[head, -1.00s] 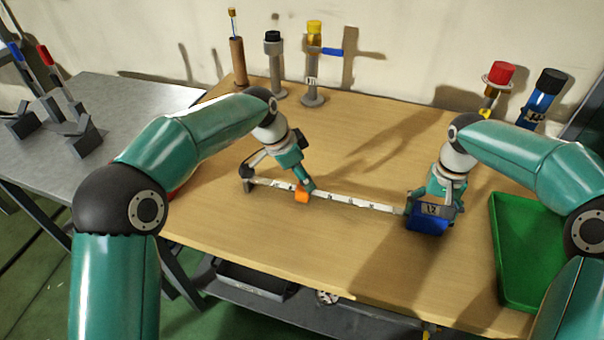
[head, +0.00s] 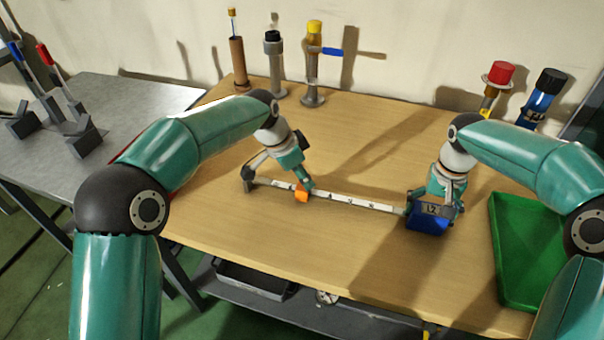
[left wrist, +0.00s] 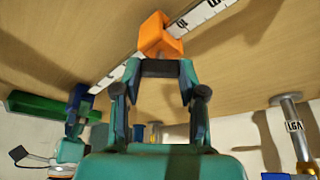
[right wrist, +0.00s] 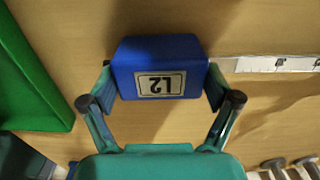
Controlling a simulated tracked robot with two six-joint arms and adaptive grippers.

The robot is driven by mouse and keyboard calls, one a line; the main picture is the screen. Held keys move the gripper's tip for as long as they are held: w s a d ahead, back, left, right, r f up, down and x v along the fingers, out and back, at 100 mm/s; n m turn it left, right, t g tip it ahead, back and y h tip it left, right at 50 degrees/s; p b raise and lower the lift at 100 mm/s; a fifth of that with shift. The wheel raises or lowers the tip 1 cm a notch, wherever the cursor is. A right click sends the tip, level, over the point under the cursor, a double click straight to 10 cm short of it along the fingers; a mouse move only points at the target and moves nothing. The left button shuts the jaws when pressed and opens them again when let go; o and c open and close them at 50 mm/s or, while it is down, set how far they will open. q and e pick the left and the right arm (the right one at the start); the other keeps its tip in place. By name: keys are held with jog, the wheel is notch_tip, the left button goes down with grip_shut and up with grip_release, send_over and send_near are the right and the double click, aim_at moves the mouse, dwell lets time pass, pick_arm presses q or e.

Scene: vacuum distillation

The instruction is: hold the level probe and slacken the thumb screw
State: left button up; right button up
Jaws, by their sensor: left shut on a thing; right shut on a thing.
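The level probe lies across the wooden table as a white graduated strip (head: 350,200) with a blue head (head: 427,224) at its right end. The head, labelled L2, also shows in the right wrist view (right wrist: 160,52). My right gripper (head: 434,206) is shut on the blue head, with a finger on each side. An orange piece (head: 302,197), apparently the thumb screw, sits on the strip left of its middle. My left gripper (head: 305,186) is shut on it from above; the orange piece also shows at the fingertips in the left wrist view (left wrist: 158,38).
A green tray (head: 497,250) lies at the right. Several stands and tubes line the back, including a yellow-topped stand (head: 313,70) and a red-capped one (head: 500,74). A grey side table (head: 150,92) stands at the left. The table's front middle is clear.

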pick_arm(q)
jog(key=n+t+y, duration=0.1)
jog(key=n, duration=0.3)
jog(key=shift+d, duration=0.1)
jog(key=n, duration=0.2)
jog(key=n+t+y, duration=0.1)
jog(key=n, duration=0.2)
jog(key=shift+d+y, duration=0.1)
jog(key=shift+y, duration=0.2)
jog(key=shift+n, duration=0.3)
jog(key=o, duration=1.2)
jog(key=shift+s, duration=0.1)
jog(key=shift+c, duration=0.2)
jog(key=v, duration=1.2)
jog(key=shift+s, duration=0.15)
